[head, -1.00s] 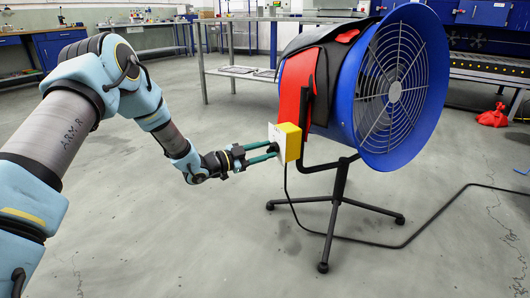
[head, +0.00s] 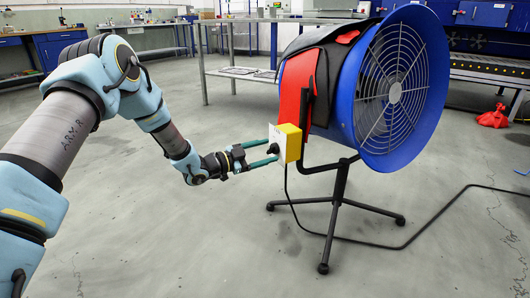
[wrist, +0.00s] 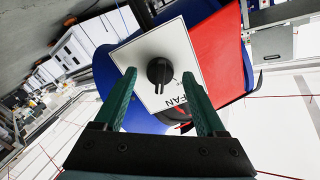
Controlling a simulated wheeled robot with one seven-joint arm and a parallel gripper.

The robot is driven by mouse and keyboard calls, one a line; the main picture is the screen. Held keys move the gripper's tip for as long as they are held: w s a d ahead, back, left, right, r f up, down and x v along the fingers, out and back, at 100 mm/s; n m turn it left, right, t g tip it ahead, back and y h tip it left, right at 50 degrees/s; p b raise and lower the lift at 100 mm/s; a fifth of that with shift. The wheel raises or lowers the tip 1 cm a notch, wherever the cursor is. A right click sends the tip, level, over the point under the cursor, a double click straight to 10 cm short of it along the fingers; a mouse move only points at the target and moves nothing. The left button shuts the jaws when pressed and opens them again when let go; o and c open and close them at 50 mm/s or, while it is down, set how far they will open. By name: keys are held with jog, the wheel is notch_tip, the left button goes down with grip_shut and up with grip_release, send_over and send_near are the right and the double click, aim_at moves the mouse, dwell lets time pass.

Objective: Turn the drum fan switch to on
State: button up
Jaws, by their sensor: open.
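In the wrist view the white plate (wrist: 195,50) carries the word FAN and a round black knob (wrist: 160,72) with a ridge. My gripper (head: 274,154) is open, its green fingers pointing at the box's face. In the wrist view the gripper (wrist: 160,98) has one finger on each side of the knob, apart from it. I cannot tell the switch's setting.
A black cable (head: 400,244) runs from the box over the floor to the right. The stand's legs (head: 330,205) spread below the fan. A metal table (head: 240,72) stands behind, and a red bag (head: 493,117) lies at the far right. The floor in front is clear.

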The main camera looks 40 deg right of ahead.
jog(key=p+v, duration=0.2)
jog(key=v, duration=0.8)
jog(key=shift+a+p, duration=0.35)
jog(key=shift+w, duration=0.25)
jog(key=w+a+r+n+t+y, duration=0.4)
jog(key=w+a+n+t+y, duration=0.4)
jog(key=w+a, duration=0.65)
jog(key=a+r+n+t+y, duration=0.3)
jog(key=a+n+y, duration=0.4)
jog(key=a, duration=1.1)
jog(key=s+a+r+n+g+y, duration=0.25)
jog(key=s+a+n+g, duration=0.25)
jog(key=s+a+n, duration=0.95)
jog(key=s+r+m+p, duration=0.2)
jog(key=r+p, duration=1.7)
jog(key=s+a+r+m+p, duration=0.1)
jog(key=s+r+m+p, duration=0.1)
jog(key=r+p, duration=1.7)
jog(key=shift+s+r+p, duration=0.15)
jog(key=shift+s+p, duration=0.35)
jog(key=shift+s, duration=0.15)
